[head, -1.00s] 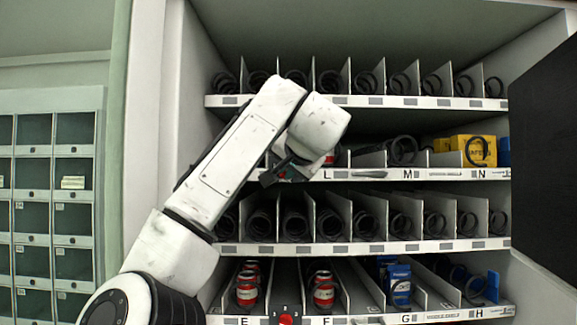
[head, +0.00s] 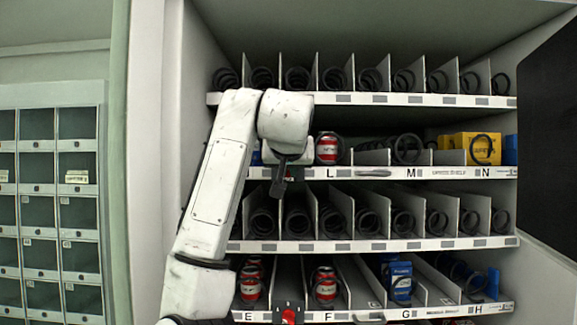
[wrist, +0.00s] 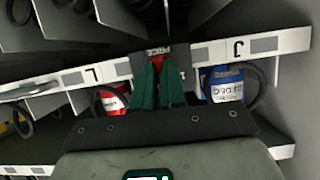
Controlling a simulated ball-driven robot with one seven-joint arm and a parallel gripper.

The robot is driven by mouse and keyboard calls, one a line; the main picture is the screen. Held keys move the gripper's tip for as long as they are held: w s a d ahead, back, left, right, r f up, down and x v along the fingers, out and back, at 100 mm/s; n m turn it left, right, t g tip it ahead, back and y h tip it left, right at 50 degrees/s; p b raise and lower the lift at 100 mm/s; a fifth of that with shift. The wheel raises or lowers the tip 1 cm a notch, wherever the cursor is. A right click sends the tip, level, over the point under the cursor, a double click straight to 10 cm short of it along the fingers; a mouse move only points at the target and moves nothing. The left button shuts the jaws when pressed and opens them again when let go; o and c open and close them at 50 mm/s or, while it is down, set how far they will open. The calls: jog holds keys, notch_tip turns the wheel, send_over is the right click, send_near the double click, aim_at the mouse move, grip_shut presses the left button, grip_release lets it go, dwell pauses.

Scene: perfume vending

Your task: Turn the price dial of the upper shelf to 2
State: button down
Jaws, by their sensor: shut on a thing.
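The upper-shelf price dial is a red knob (wrist: 157,63) below a "PRICE" label, on the shelf strip between the L and J labels in the wrist view. My gripper (wrist: 158,84) has green fingers, one on each side of the red knob, and is shut on it. The dial's numbers are hidden, so its setting cannot be read. In the head view, my gripper (head: 279,185) is in front of the upper shelf strip (head: 440,173), left of L, and covers the dial.
A red can (head: 327,150) stands close right of my gripper. Below is another shelf's red dial (head: 289,316). Metal spirals and dividers fill the shelves.

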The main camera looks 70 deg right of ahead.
dwell(0.4)
jog(key=c, duration=1.2)
grip_release()
jog(key=b+v, duration=0.2)
jog(key=v, duration=0.8)
jog(key=shift+a+r+b, duration=0.25)
jog(key=shift+a+b, duration=0.05)
jog(key=shift+b, duration=0.05)
